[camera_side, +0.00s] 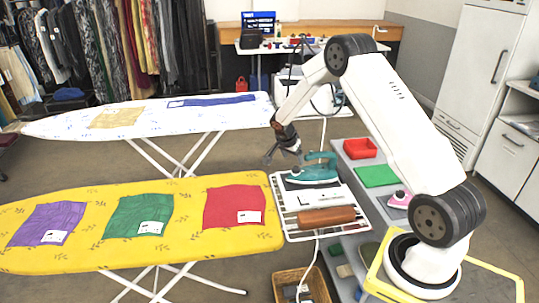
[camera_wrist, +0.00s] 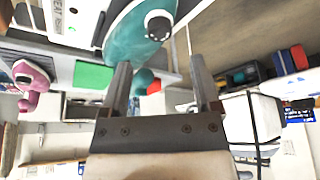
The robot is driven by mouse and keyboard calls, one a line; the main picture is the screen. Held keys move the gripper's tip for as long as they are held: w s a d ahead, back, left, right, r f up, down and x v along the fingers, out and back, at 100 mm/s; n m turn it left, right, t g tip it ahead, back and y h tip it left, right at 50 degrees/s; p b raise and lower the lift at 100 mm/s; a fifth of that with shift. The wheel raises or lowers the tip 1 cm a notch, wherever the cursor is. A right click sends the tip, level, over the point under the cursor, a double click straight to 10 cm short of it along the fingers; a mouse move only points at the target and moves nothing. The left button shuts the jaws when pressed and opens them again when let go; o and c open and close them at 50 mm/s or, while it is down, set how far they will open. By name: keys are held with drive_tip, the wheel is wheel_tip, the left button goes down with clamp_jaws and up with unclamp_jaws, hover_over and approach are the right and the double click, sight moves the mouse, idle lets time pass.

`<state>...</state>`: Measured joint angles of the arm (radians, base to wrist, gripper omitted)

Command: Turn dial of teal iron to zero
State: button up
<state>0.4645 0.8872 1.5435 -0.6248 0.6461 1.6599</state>
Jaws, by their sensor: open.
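The teal iron (camera_side: 316,174) stands on the white wire rack at the end of the yellow ironing board. In the wrist view its teal body (camera_wrist: 128,40) fills the top middle. The dial's setting is too small to read. My gripper (camera_side: 283,155) is just left of the iron and slightly above it, apart from it in the side view. In the wrist view my gripper (camera_wrist: 158,62) is open and empty, with the dial above the gap between its fingers.
The wire rack (camera_side: 281,215) also holds a brown roll (camera_side: 326,217). A yellow ironing board (camera_side: 90,235) with cloths lies left.

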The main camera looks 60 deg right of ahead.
sight(296, 168)
drive_tip(key=shift+x, duration=2.9)
clamp_jaws()
drive_tip(key=shift+n, duration=0.5)
drive_tip(key=n+t, duration=0.1)
drive_tip(key=n, duration=0.2)
drive_tip(key=shift+s+t, duration=0.15)
drive_tip(key=shift+t, duration=0.15)
drive_tip(key=shift+n+t+y, duration=0.4)
drive_tip(key=shift+n+t, duration=0.2)
drive_tip(key=shift+n, duration=1.1)
